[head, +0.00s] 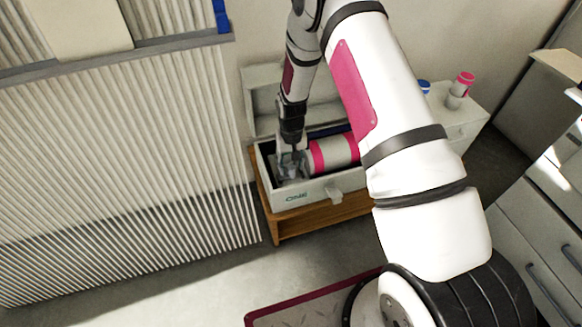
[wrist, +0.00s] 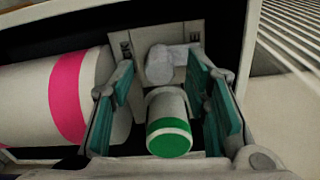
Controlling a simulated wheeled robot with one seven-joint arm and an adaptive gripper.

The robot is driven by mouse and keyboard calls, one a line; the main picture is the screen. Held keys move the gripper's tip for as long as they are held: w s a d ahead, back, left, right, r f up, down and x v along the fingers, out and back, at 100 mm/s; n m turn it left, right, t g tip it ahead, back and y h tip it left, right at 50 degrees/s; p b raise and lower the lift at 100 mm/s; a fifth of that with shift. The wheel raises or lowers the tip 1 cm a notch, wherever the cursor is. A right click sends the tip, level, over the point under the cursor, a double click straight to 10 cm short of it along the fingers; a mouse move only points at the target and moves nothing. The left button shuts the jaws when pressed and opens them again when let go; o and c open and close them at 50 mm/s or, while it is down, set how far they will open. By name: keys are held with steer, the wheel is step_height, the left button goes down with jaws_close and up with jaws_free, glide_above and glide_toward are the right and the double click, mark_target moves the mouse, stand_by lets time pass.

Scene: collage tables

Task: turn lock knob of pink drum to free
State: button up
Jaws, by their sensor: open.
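The pink drum (head: 335,152) is a pale cylinder with pink bands, lying on its side in an open pale case. In the wrist view the drum (wrist: 28,100) fills the left side, its end close to my left finger. My gripper (head: 291,163) points down into the left part of the case. In the wrist view my open gripper (wrist: 163,100) has its teal pads on either side of a short white cylinder with a green end (wrist: 168,128). A pale rounded knob-like part (wrist: 160,64) sits behind it on a lettered plate (wrist: 140,38). I cannot tell which part is the lock knob; the lettering is partly hidden.
The case (head: 318,188), marked ONE, has its lid raised behind and stands on a wooden stand (head: 310,215). A pink-banded bottle (head: 460,90) and a blue-topped item (head: 424,87) stand at right. A ribbed panel (head: 120,160) is at left; grey drawers (head: 535,240) are at right.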

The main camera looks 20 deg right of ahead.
step_height(320, 180, up, 10)
stand_by(0.4)
stand_by(0.3)
step_height(320, 180, up, 14)
glide_above(291, 167)
steer(key=s, duration=0.5)
steer(key=s+r, duration=1)
steer(key=r, duration=0.1)
steer(key=s+r+n, duration=0.1)
steer(key=s+r, duration=0.2)
steer(key=s, duration=1)
steer(key=s+r, duration=0.3)
steer(key=s, duration=1)
step_height(291, 167, up, 31)
steer(key=t+p, duration=0.4)
steer(key=p, duration=2.5)
steer(key=shift+s+d+f+n, duration=0.15)
steer(key=shift+s+d+n, duration=0.05)
steer(key=shift+d+n, duration=0.1)
